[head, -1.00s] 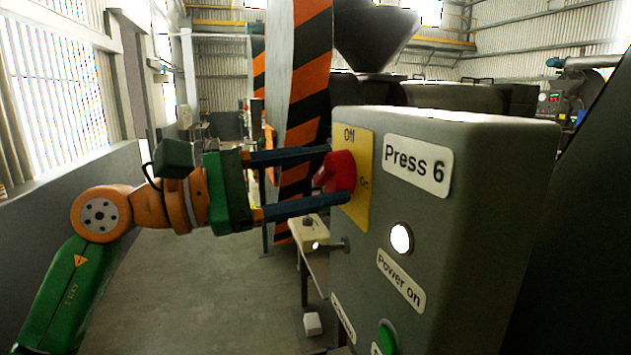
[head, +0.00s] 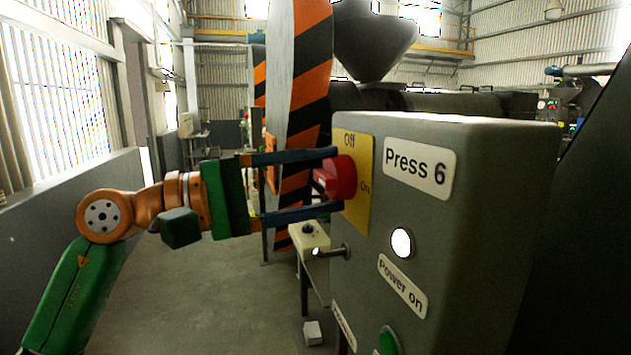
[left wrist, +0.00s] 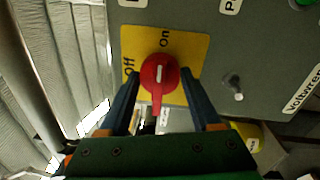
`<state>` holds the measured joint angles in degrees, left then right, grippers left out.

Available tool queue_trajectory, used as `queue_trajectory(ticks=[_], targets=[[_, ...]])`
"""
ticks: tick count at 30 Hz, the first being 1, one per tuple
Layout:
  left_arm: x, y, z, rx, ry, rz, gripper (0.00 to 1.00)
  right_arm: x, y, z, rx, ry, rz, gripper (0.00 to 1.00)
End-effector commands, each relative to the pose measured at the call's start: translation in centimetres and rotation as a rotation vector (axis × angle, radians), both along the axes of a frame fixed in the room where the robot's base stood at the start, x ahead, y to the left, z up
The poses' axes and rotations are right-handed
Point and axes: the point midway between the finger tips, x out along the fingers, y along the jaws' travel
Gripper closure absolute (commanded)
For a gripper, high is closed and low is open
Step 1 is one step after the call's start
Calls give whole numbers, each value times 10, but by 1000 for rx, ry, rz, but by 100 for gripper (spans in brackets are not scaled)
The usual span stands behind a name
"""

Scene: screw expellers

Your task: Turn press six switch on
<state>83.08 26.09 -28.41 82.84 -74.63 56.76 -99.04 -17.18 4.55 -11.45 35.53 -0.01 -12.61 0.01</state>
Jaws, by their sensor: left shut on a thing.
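The Press 6 switch is a red rotary knob (head: 345,177) on a yellow plate (head: 358,215), marked Off at the top and On at its right side. My left gripper (head: 338,179) is shut on the knob, one blue finger above it and one below in the head view. In the left wrist view, the knob (left wrist: 160,74) sits between the fingertips, its white mark in line with the On label. Its lower handle part points toward the gripper palm. My right gripper is not in view.
The grey cabinet (head: 480,230) has a Press 6 label (head: 418,171), a bright white lamp (head: 401,242), a Power on label (head: 403,286) and a green button (head: 388,341). A striped orange-black panel (head: 300,120) stands behind the gripper. Open floor (head: 190,290) lies left.

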Motion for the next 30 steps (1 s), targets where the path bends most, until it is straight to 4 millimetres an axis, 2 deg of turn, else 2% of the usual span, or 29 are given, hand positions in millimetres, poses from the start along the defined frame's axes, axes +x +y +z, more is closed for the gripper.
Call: queue_trajectory(ticks=[14, 15, 18, 26, 30], targets=[[0, 0, 0, 4, -16, 1, 91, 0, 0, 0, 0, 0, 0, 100], [0, 0, 0, 4, -16, 1, 33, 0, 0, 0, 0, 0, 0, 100], [0, 0, 0, 4, -15, 0, 6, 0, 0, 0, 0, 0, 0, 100], [0, 0, 0, 4, -13, 0, 6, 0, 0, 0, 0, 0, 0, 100], [-4, 16, -5, 3, -14, 5, 6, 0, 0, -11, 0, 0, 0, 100]])
